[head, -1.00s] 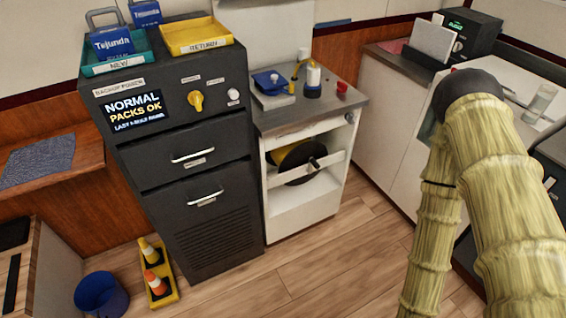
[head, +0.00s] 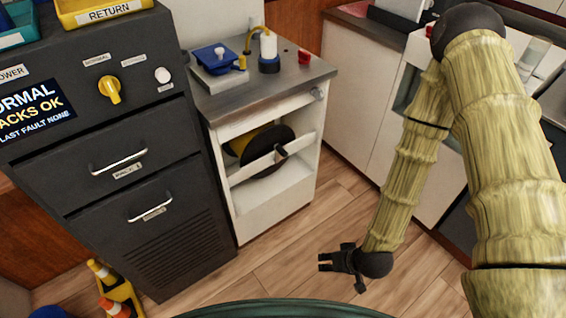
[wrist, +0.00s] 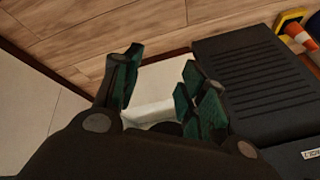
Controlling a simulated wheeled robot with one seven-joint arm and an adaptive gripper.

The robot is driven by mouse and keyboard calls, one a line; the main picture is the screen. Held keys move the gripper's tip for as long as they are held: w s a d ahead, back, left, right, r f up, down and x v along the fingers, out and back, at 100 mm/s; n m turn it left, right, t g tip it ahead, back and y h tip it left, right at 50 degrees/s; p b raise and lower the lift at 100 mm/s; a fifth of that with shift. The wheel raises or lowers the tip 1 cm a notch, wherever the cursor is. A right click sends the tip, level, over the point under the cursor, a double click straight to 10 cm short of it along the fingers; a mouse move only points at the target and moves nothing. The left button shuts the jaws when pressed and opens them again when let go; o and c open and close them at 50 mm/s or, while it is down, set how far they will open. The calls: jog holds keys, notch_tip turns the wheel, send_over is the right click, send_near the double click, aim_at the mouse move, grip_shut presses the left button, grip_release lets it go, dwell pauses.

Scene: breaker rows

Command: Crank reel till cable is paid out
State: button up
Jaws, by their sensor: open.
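The reel (head: 267,150), a dark disc with a yellow part at its left, sits in the open front of the white cabinet (head: 275,203). A white bar crosses in front of it, and a small dark crank handle (head: 281,153) sticks out near its middle. My gripper (head: 322,262) is open and empty, low over the floor to the right of the cabinet and apart from it. In the wrist view my gripper (wrist: 158,85) shows its two green-padded fingers spread, with part of a white surface between them. The cable cannot be made out.
A dark backup power cabinet (head: 130,180) stands left of the reel cabinet; it also shows in the wrist view (wrist: 255,70). A blue device and a yellow-hosed bottle (head: 268,50) stand on the grey top. Traffic cones (head: 112,290) stand at lower left. Floor in front is clear.

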jog(key=w+a+f+t+y+b, duration=0.1)
jog(key=w+a+f+t+b, duration=0.1)
jog(key=w+a+b, duration=0.3)
jog(key=n+t+y+b, duration=0.3)
jog(key=t+y+b, duration=0.45)
jog(key=b, duration=0.95)
send_near(286, 155)
jog(key=a+t+h, duration=0.1)
jog(key=b+x, duration=0.3)
jog(key=x, duration=0.8)
grip_shut()
